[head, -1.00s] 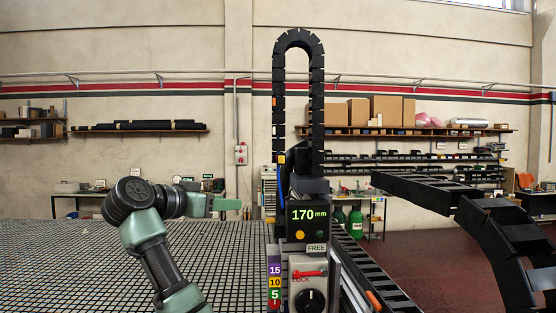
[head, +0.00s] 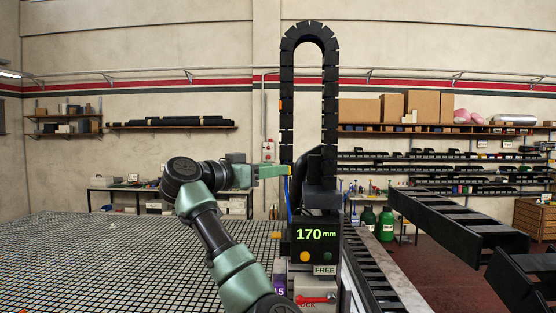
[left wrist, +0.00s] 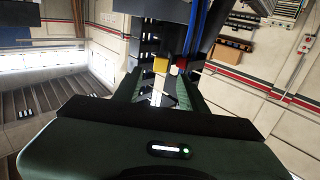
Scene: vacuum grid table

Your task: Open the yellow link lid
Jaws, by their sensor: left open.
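The yellow link lid (left wrist: 160,65) is a small yellow piece on the black cable chain (head: 287,115), which stands as a tall upright loop. In the left wrist view the open fingers (left wrist: 160,84) stand either side of a gap. In the head view the lid is mostly lost behind the fingertips. I cannot tell whether they touch it. My right gripper is not in view.
Below the chain stands a carriage with a 170 mm display (head: 311,235) and a red lever (head: 315,299). A grid table (head: 120,255) spreads out on the left. Large black chain links (head: 465,225) rise on the right. Blue cables (left wrist: 192,40) run close to the fingers.

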